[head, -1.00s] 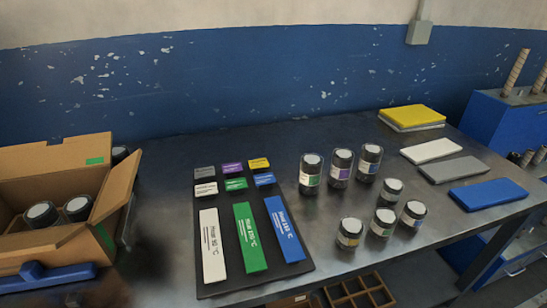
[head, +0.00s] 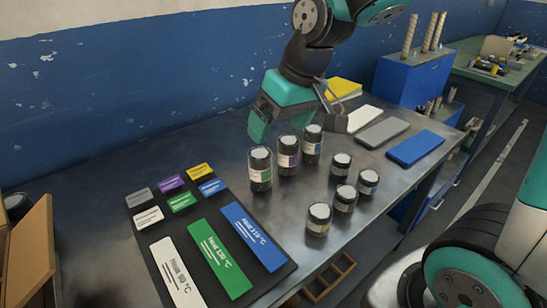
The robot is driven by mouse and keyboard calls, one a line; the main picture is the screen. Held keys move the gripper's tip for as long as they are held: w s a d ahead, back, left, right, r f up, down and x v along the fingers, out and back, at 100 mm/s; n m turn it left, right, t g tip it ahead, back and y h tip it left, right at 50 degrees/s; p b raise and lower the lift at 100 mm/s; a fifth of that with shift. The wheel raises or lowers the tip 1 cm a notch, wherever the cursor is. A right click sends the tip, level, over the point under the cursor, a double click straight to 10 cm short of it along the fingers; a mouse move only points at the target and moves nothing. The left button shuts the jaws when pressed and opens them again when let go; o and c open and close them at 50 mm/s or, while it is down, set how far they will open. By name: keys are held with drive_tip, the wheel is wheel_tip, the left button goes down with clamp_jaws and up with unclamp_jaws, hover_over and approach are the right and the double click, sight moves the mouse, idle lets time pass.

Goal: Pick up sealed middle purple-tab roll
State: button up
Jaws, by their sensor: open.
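The middle purple-tab roll (head: 288,158) is an upright dark cylinder with a pale top and a white label with a purple tab. It stands on the metal table between a green-tab roll (head: 260,170) on its left and a blue-tab roll (head: 312,142) on its right. My gripper (head: 298,124) is open and empty. In the head view it appears above and behind the three tall rolls, with its teal finger at the left. It looks clear of the rolls, though its exact distance from them is hard to judge.
Several shorter dark rolls (head: 344,197) stand in front, to the right. A black board (head: 283,270) with coloured label strips lies at the left. White, grey and blue pads (head: 416,146) lie at the right, near a yellow one (head: 342,88). A cardboard box (head: 30,250) stands far left.

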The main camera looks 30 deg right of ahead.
sight(288, 139)
drive_tip(key=w+d+f+m+t+h, duration=0.1)
drive_tip(key=w+d+f+m+h, duration=0.25)
drive_tip(key=w+d, duration=0.8)
drive_tip(key=shift+y, duration=0.35)
drive_tip(key=x, duration=0.7)
drive_tip(key=w+x, duration=0.1)
drive_tip(key=x, duration=0.3)
drive_tip(key=shift+w, duration=0.1)
drive_tip(key=x, duration=0.5)
drive_tip(key=shift+d+f+p, duration=0.15)
drive_tip(key=shift+f+p, duration=0.25)
drive_tip(key=shift+f, duration=0.05)
drive_tip(key=c, duration=1)
drive_tip(key=shift+t, duration=0.3)
drive_tip(key=shift+c, duration=1)
drive_tip(key=shift+r, duration=0.15)
